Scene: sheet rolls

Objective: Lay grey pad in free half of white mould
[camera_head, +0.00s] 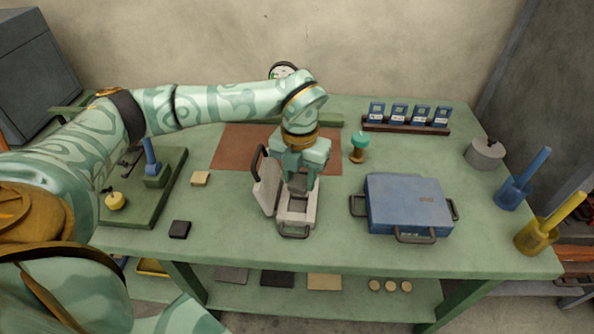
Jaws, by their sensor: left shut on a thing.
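The white mould (285,217) stands open near the middle of the green table, its lid (266,186) tilted up on the left and its lower half lying flat. My left gripper (298,184) reaches down from above over the lower half. It is shut on the grey pad (298,181), which shows as a small dark grey patch between the fingers. The fingers hide most of the pad and part of the mould's inside. I cannot tell whether the pad touches the mould. My right gripper is not in view.
A closed blue case (408,203) stands right of the mould. A teal-topped stamp (359,147) is behind it. A black block (180,229) and a tan block (200,178) lie to the left. A rack of blue frames (406,125) is at the back.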

